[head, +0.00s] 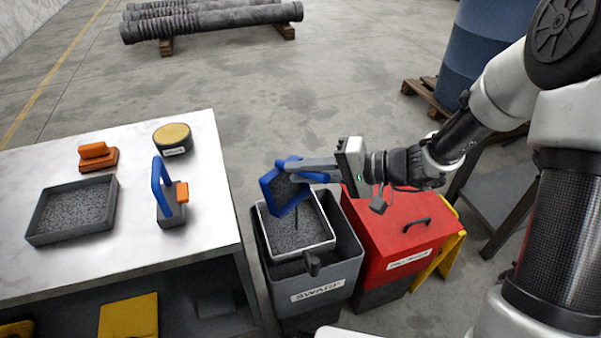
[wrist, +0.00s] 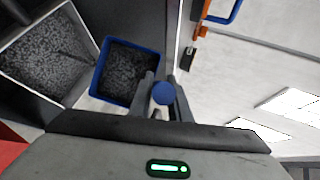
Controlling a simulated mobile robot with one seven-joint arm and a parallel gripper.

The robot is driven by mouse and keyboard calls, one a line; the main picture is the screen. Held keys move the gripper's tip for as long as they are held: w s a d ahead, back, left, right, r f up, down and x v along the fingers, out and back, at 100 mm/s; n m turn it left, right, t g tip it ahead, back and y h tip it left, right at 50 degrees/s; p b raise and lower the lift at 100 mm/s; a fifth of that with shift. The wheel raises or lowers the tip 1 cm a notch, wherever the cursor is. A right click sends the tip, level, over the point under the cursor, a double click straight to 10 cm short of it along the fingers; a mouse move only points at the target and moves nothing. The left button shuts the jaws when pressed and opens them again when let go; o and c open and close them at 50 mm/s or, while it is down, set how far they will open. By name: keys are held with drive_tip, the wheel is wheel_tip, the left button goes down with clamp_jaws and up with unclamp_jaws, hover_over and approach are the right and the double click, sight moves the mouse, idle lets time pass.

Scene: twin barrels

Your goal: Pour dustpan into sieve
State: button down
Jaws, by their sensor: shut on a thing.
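The blue dustpan (head: 267,202) holds grey granules and hangs tilted above the sieve in the head view. My gripper (head: 297,166) is shut on its handle. A thin dark streak hangs from its lower edge toward the sieve. The square, pale-rimmed sieve (head: 318,246) has grey granules in it and sits in the mouth of the grey bin labelled SWARF (head: 338,272). In the wrist view, the dustpan (wrist: 99,76) lies just beyond the fingers, with granules inside, and the sieve (wrist: 84,22) is to its left.
A white table (head: 206,235) stands left, bearing a granule tray (head: 75,237), an orange-handled block (head: 97,157), a round yellow-topped tin (head: 173,140) and a blue-handled tool (head: 160,186). A red lidded bin (head: 395,240) adjoins the grey bin at right. A blue barrel (head: 490,50) stands behind.

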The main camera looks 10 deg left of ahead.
drive_tip(key=shift+s+d+f+y+b, duration=0.1)
drive_tip(key=shift+s+d+y+b, duration=0.1)
drive_tip(key=shift+d+y+b, duration=0.4)
drive_tip(key=shift+s+d+f+y+b, duration=0.1)
drive_tip(key=shift+s+d+b, duration=0.1)
drive_tip(key=shift+b, duration=0.7)
drive_tip(key=s+d+f+n+t+y, duration=0.1)
drive_tip(key=s+d+f+n+y, duration=0.1)
drive_tip(key=d+y, duration=0.3)
drive_tip(key=shift+s+f+n, duration=0.3)
drive_tip(key=shift+s+f, duration=0.1)
drive_tip(key=shift+f, duration=0.25)
idle(0.9)
idle(1.1)
wheel_tip(320, 180, up, 2)
drive_tip(key=m+h+p, duration=0.1)
drive_tip(key=h+p, duration=0.1)
drive_tip(key=p, duration=0.2)
drive_tip(key=m+h+p, duration=0.1)
drive_tip(key=h+p, duration=0.1)
drive_tip(key=p, duration=0.2)
drive_tip(key=g+h+p, duration=0.1)
drive_tip(key=h+p, duration=0.2)
drive_tip(key=p, duration=0.2)
drive_tip(key=shift+r+m, duration=0.25)
drive_tip(key=shift+m, duration=0.15)
